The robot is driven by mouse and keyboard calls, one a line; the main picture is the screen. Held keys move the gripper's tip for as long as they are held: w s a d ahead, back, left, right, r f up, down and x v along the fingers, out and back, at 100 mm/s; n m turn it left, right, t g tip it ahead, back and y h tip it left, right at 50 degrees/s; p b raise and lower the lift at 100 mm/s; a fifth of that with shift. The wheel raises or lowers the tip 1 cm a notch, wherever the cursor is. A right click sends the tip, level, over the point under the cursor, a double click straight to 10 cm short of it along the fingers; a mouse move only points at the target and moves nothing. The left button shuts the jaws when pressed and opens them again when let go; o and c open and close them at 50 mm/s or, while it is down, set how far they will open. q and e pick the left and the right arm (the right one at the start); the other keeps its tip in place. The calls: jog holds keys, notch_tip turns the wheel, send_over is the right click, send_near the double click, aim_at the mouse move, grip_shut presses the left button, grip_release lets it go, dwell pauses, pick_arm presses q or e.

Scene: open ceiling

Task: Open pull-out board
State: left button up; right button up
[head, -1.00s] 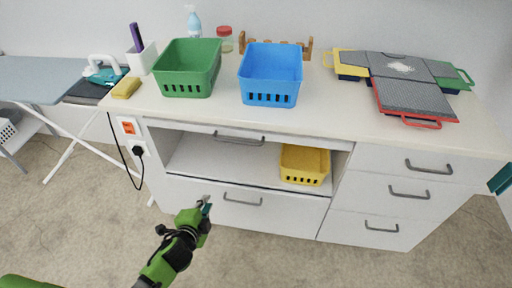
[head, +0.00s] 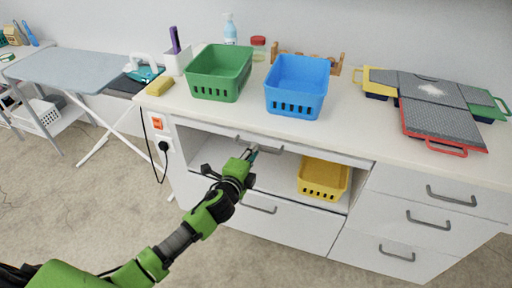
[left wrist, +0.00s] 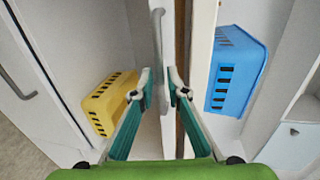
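The pull-out board (head: 310,149) is a thin white panel just under the countertop, with a grey bar handle (head: 272,148) on its front. It appears pushed in. My left gripper (head: 251,153) is right at the handle. In the left wrist view the board's front (left wrist: 168,20) and its handle (left wrist: 163,38) run between the two teal fingers of my left gripper (left wrist: 160,88). The fingers are apart, one on each side of the handle; I cannot tell whether they touch it. My right gripper is not in view.
The countertop (head: 350,115) holds a green basket (head: 217,75), a blue basket (head: 296,88) and cutting boards (head: 435,105). A yellow basket (head: 323,180) stands in the open shelf below. Drawers (head: 415,215) are at the right; an ironing board (head: 75,68) stands left.

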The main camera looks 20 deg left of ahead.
pick_arm(q)
jog(key=shift+x, duration=1.55)
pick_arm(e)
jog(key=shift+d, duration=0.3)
pick_arm(q)
grip_shut()
